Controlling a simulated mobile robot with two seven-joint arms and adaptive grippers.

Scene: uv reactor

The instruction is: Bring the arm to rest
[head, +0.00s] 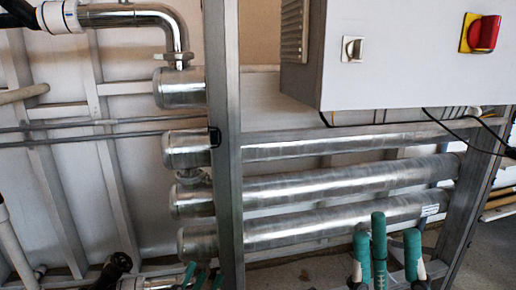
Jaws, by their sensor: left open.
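Neither of my grippers can be made out in the head view, and no arm of mine is clearly visible. The head view shows the reactor's steel tubes, lying one above another behind an upright metal post (226,150). The lowest tube (330,222) and the one above it (340,180) run to the right.
A grey control cabinet (400,65) with a red rotary switch (485,34) overhangs at the upper right. Teal valve handles (379,245) stand upright at the lower right. A dark fitting (115,266) sits low on the left. A bent steel pipe (140,16) is at the upper left.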

